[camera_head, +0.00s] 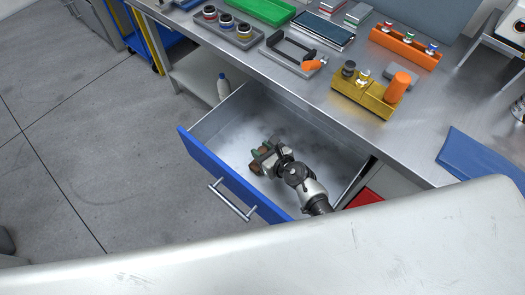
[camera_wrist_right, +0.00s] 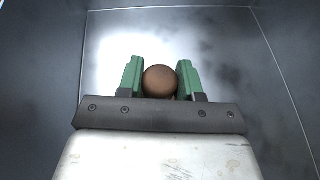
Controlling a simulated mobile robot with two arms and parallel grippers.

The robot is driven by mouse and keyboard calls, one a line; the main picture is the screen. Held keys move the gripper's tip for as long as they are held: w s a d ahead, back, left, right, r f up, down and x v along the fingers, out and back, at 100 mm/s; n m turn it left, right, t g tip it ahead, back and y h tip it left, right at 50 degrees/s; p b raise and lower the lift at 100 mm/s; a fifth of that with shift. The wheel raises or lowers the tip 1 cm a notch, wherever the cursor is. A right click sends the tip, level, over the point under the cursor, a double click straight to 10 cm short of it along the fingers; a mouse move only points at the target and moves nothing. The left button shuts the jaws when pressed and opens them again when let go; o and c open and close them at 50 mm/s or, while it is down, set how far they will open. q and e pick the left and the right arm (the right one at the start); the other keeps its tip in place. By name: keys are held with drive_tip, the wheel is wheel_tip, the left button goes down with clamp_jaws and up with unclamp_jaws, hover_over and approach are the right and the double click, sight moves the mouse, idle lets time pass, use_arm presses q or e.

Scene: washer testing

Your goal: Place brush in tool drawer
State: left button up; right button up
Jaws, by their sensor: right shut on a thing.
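My right gripper (camera_head: 263,158) reaches down inside the open drawer (camera_head: 236,186), which has a blue front with a silver handle. In the right wrist view my right gripper (camera_wrist_right: 160,82) has green fingers closed around a round brown end (camera_wrist_right: 160,81), which I take to be the brush handle. Metal drawer floor and walls surround it. In the head view a brown bit of the brush (camera_head: 265,151) shows between the fingers; the rest is hidden. I cannot tell whether the brush touches the drawer floor. My left gripper is not in view.
The drawer is otherwise bare. The steel workbench (camera_head: 345,110) above holds a yellow block (camera_head: 362,97), an orange rack (camera_head: 404,47), a grey tray (camera_head: 228,28) and a blue cloth (camera_head: 482,160). A white bottle (camera_head: 223,87) stands on the lower shelf. A red item (camera_head: 364,198) lies right of the drawer.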

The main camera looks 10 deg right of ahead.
drive_tip(key=shift+f, duration=0.15)
drive_tip(key=o, duration=0.9)
drive_tip(key=shift+o, duration=0.2)
drive_tip(key=shift+r, duration=0.25)
drive_tip(key=p+v, duration=0.1)
drive_tip(key=v, duration=1.1)
drive_tip(key=shift+p, duration=0.4)
